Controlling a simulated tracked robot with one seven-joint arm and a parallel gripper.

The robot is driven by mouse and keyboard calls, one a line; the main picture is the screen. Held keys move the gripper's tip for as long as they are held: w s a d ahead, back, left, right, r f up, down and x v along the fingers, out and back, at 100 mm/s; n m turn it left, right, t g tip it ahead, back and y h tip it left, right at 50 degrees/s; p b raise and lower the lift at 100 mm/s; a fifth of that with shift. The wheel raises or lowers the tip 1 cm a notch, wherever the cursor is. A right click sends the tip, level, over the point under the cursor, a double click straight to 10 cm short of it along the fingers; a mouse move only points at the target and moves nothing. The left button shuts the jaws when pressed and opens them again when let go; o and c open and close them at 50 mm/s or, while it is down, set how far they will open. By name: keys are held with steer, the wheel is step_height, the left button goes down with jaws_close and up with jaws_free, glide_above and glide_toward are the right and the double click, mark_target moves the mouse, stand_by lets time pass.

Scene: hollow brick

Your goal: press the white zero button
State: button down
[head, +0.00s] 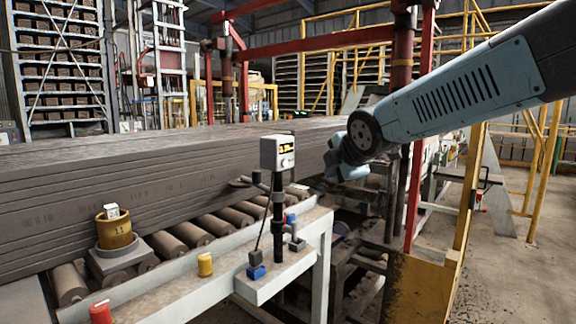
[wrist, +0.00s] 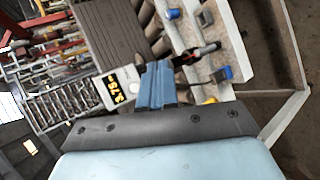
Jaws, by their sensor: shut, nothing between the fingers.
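A white indicator box (head: 278,152) with a lit yellow readout stands on a black post at the front of the roller bench. The small marks below its readout are too small to tell the white zero button for certain. The box also shows in the wrist view (wrist: 120,88), tilted, with yellow digits on a dark screen; the fingers stand beside it there and hide part of its surroundings. My gripper (head: 335,168) is to the right of the box in the head view. Its blue fingers (wrist: 158,85) are together and empty. Contact with the box cannot be told.
A yellow pot (head: 116,232) holding a white block sits on a grey plate at left. A yellow knob (head: 205,265), a red knob (head: 101,312) and a blue-based switch (head: 256,270) stand on the bench. Stacked clay columns (head: 200,165) lie behind; a red post (head: 416,190) stands right.

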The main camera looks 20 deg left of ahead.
mark_target(285, 163)
steer(key=shift+a+r+n, duration=0.1)
steer(key=shift+a+n, duration=0.2)
steer(key=shift+a, duration=0.35)
steer(key=w+a, duration=0.3)
steer(key=a, duration=0.5)
steer(key=shift+w, duration=0.2)
steer(key=shift+w+a, duration=0.1)
steer(key=shift+a, duration=0.1)
stand_by(1.8)
steer(key=shift+w+a, duration=0.1)
steer(key=shift+a, duration=0.15)
steer(key=shift+w+a, duration=0.15)
steer(key=shift+a, duration=0.25)
stand_by(0.9)
steer(key=shift+d, duration=0.2)
steer(key=shift+s+d, duration=0.3)
steer(key=shift+d, duration=0.3)
